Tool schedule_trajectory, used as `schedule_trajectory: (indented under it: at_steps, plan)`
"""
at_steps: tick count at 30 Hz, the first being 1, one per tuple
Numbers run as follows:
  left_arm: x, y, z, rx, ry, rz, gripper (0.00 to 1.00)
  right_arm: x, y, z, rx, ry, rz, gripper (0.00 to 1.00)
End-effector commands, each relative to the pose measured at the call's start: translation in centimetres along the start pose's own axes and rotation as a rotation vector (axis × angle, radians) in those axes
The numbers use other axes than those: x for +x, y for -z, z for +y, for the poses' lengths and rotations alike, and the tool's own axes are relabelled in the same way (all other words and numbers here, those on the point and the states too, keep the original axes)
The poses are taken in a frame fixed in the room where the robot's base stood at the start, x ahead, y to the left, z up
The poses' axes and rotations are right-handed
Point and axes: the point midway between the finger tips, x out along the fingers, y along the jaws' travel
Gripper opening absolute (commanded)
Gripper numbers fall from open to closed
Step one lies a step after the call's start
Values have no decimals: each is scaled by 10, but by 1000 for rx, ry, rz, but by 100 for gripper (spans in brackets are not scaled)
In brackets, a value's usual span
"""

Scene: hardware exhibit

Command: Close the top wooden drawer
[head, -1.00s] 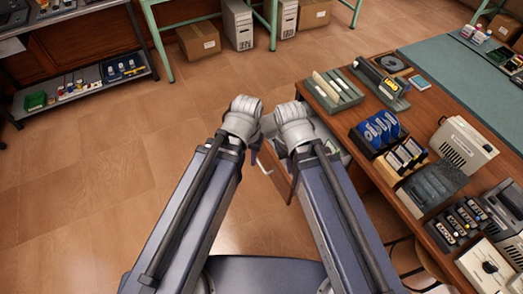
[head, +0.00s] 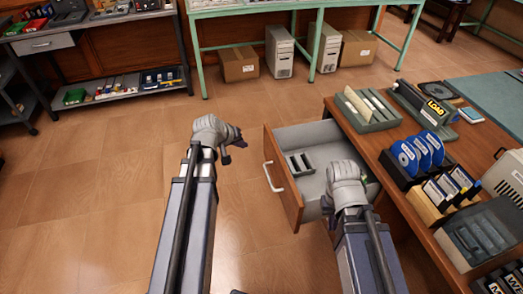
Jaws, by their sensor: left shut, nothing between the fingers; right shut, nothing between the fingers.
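The top wooden drawer is pulled out to the left from under the wooden desk. Its brown front (head: 285,197) has a pale handle (head: 271,178), and its grey inside (head: 317,135) holds a small dark divided tray (head: 300,163). My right gripper (head: 328,210) is shut and empty by the drawer's near side, close to the front panel's near end; I cannot tell whether it touches. My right wrist hides part of the drawer. My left gripper (head: 232,152) is shut and empty over open floor, left of the drawer front and apart from it.
The desk top (head: 383,152) carries a card rack (head: 368,108), blue discs in a holder (head: 418,152) and other boxes. A green-legged table with cardboard boxes (head: 239,65) stands at the back, with a shelf unit (head: 105,100) at the back left. Floor left of the drawer is clear.

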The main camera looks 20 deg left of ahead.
Motion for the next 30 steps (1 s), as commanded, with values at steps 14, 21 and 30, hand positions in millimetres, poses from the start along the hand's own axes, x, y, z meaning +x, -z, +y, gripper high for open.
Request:
schedule_trajectory:
  at_steps: [14,21,30]
  plan:
    - [80,-2,-2,3,0,-2,0,65,4,-6,0,0,0,0]
    - [105,0,12,6,0,-4,0,78,5,-8,0,0,0,0]
    - [117,-1,34,3,1,-2,0,78,5,-7,0,0,0,0]
